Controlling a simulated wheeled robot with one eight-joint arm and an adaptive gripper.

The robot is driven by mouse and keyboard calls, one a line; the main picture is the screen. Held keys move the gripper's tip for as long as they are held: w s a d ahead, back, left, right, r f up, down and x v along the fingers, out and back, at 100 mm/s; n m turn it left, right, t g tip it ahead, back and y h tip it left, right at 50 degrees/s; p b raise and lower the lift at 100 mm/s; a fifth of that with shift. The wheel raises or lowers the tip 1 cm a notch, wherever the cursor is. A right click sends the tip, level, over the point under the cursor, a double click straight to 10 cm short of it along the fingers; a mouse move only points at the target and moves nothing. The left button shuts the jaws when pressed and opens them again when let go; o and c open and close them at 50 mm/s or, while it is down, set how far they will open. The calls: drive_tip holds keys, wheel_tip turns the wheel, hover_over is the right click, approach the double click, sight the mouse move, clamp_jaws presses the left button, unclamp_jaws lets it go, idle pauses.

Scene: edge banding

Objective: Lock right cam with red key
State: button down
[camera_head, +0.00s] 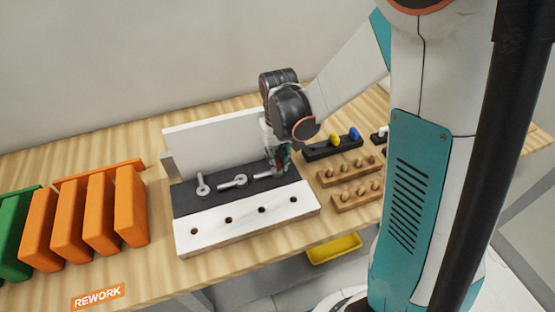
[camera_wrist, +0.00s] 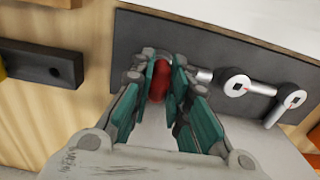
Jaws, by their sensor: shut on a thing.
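My gripper (camera_wrist: 166,90) is shut on the red key (camera_wrist: 160,80), seen between the teal fingers in the wrist view. In the head view my gripper (camera_head: 278,160) is low over the right end of the dark strip (camera_head: 215,200) of the fixture. The right cam lies under it and is mostly hidden; a metal rod (camera_wrist: 204,76) shows beside the fingers in the wrist view. I cannot tell whether the key tip sits in the cam. The middle cam (camera_head: 233,182) lies sideways, and the left cam (camera_head: 202,185) points up and back.
A black holder (camera_head: 318,152) with a yellow key (camera_head: 335,139) and a blue key (camera_head: 354,133) stands right of the fixture. Wooden peg racks (camera_head: 345,172) are nearer. A white panel (camera_head: 215,140) stands behind the cams. Orange blocks (camera_head: 85,220) stand at the left.

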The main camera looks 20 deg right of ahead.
drive_tip(key=shift+f, duration=0.1)
idle(0.3)
drive_tip(key=m, duration=0.3)
drive_tip(key=shift+a+m+b, duration=0.15)
drive_tip(key=shift+m+b, duration=0.25)
drive_tip(key=shift+m, duration=0.5)
drive_tip(key=m, duration=0.4)
drive_tip(key=shift+a+b, duration=0.15)
drive_tip(key=shift+b, duration=0.2)
drive_tip(key=shift+m, duration=0.4)
drive_tip(key=m, duration=0.4)
drive_tip(key=shift+w+a+m+b, duration=0.1)
drive_tip(key=shift+w+m+b, duration=0.05)
drive_tip(key=shift+m+b, duration=0.2)
